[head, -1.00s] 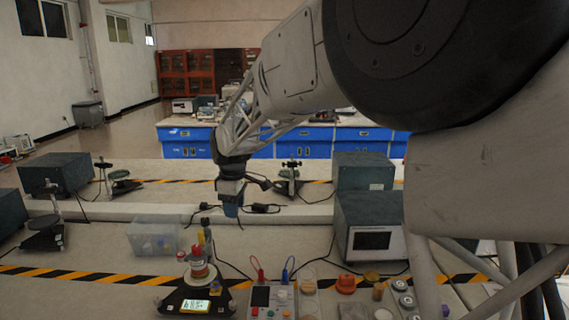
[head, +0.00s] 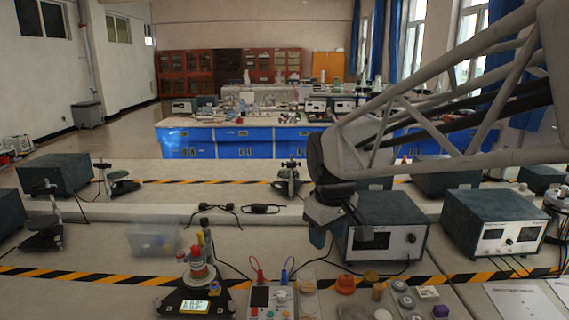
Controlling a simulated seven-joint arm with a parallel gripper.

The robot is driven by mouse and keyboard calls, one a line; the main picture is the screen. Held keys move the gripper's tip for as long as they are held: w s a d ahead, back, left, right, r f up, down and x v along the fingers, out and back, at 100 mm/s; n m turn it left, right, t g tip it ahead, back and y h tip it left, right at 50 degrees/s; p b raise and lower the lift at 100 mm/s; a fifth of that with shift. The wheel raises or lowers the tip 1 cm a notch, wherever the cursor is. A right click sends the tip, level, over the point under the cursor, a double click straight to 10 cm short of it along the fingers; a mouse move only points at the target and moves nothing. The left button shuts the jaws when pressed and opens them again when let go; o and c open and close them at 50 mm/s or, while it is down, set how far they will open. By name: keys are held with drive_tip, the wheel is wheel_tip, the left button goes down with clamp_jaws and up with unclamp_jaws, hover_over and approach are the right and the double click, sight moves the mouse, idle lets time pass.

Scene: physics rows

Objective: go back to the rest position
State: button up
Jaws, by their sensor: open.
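My gripper (head: 318,236) hangs from the end of my arm in the head view, pointing down over the bench. It is in front of a dark power supply box (head: 385,235) and partly covers its left side. The jaws are open, and I see nothing held between them. The gripper is raised above the small items on the bench and apart from them.
Below are a scale-like device (head: 196,290), a meter with red and blue leads (head: 270,300), an orange knob-like piece (head: 346,284) and weights (head: 403,293). A clear bin (head: 155,240) stands left. A second box (head: 493,228) stands right.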

drive_tip(key=s+d+f+m, duration=0.2)
drive_tip(key=s+d, duration=0.3)
drive_tip(key=s, duration=0.5)
drive_tip(key=s+d+f+m, duration=0.3)
drive_tip(key=s+d+m, duration=0.1)
drive_tip(key=s, duration=0.6)
drive_tip(key=shift+d+f+m+t, duration=0.3)
drive_tip(key=shift+d+m+t, duration=0.1)
drive_tip(key=shift+m, duration=0.2)
idle(0.7)
